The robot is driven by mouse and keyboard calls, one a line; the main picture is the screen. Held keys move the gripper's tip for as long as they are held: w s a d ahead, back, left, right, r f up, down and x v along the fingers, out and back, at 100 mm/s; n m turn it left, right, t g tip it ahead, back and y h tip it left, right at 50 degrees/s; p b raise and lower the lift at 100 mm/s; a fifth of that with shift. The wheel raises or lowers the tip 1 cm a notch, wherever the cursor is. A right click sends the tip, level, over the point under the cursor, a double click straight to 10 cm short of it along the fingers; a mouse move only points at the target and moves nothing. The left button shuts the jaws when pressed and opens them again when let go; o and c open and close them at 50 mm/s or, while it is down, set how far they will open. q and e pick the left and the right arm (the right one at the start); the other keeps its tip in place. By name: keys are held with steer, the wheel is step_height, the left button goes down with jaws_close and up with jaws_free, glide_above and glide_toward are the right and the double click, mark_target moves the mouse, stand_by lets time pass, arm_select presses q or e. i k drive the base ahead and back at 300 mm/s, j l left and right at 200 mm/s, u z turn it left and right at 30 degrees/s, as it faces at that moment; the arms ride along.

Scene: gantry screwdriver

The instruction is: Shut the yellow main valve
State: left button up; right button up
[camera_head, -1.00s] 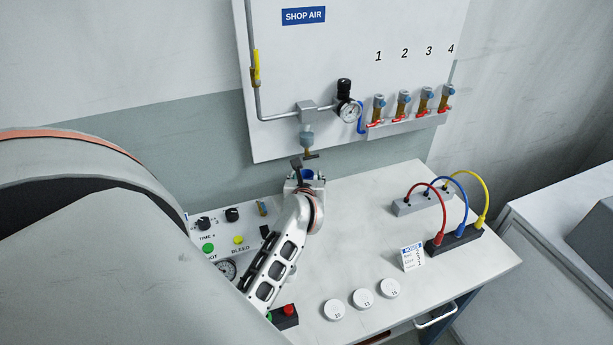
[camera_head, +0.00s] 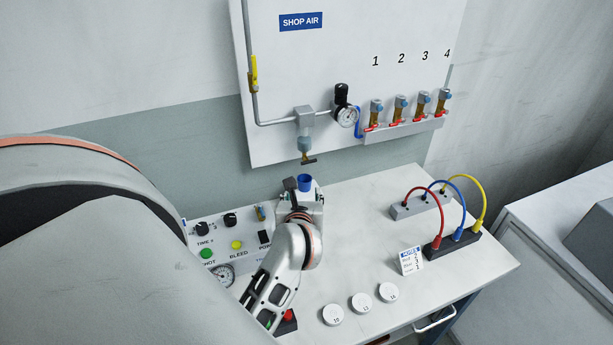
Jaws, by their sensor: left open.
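The yellow main valve (camera_head: 253,72) sits on the grey vertical pipe at the left side of the white wall panel. Its yellow lever stands upright, in line with the pipe. My left gripper (camera_head: 298,193) is open and empty over the back of the bench, well below and to the right of the valve, not touching it. One dark fingertip shows; the rest of the fingers is partly hidden by the wrist. My right gripper is not in view.
A blue cup-like thing (camera_head: 306,181) is just beyond my left gripper. A pressure gauge (camera_head: 347,117) and several red-handled small valves (camera_head: 399,110) line the panel. A control box (camera_head: 222,238) lies left of my arm. The wall beside the valve is clear.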

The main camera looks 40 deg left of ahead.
mark_target(255, 86)
steer(key=k+l, duration=0.8)
steer(key=l, duration=0.15)
